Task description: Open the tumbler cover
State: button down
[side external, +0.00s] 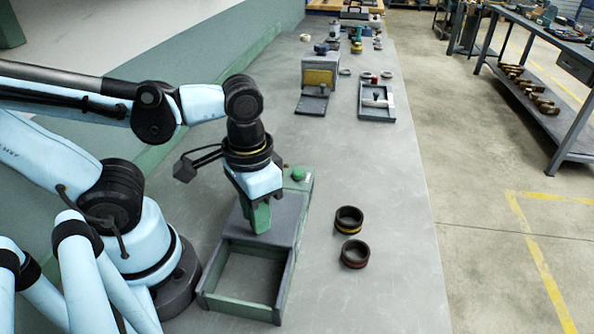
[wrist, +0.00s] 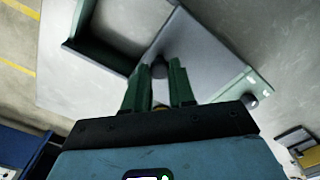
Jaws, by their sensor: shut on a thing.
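The tumbler cover (side external: 287,216) is a flat grey lid on the rear part of a low green-edged machine. It also shows in the wrist view (wrist: 203,58), with a dark knob (wrist: 159,70) near its edge beside the open bin. My gripper (side external: 257,220) points down at the cover. Its green fingers (wrist: 158,84) are shut on the knob, one on each side. In the side view the fingers hide the knob. The cover looks flat and lies behind the open bin.
The open bin (side external: 238,304) at the machine's front looks empty. A green button (side external: 298,175) sits at its rear corner. A yellow-fronted box (side external: 319,78) and grey tray (side external: 377,115) stand farther back.

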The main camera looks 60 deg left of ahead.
jog(key=shift+s+d, duration=0.65)
jog(key=c, duration=0.9)
grip_release()
jog(key=shift+c, duration=0.2)
jog(key=shift+r, duration=0.1)
notch_tip(320, 180, up, 12)
jog(key=shift+c, duration=0.3)
